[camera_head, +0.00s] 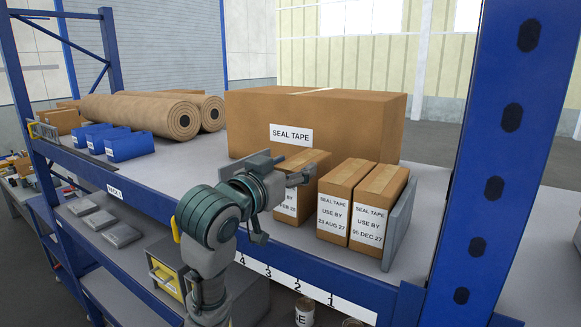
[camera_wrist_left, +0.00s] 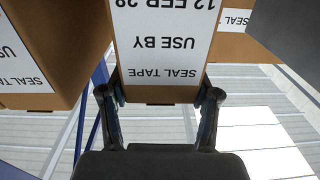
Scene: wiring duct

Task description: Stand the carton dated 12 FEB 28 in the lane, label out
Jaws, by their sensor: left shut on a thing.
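The carton dated 12 FEB 28 (camera_head: 313,162) is a brown box with a white label, upright at the left of the carton row. My left gripper (camera_head: 279,205) is shut on it from the front left, hiding part of the label. In the left wrist view the carton (camera_wrist_left: 160,88) sits between the two fingertips (camera_wrist_left: 158,97), its label facing the camera and upside down in the picture. I cannot tell whether its base touches the shelf.
A grey divider (camera_head: 398,228) borders the row at the right. A large SEAL TAPE box (camera_head: 370,115) stands behind. The blue shelf edge carries numbers (camera_head: 297,287). Brown rolls (camera_head: 140,112) and blue bins (camera_head: 125,149) lie left; bare shelf (camera_head: 165,178) lies between. A blue upright (camera_head: 492,150) rises right.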

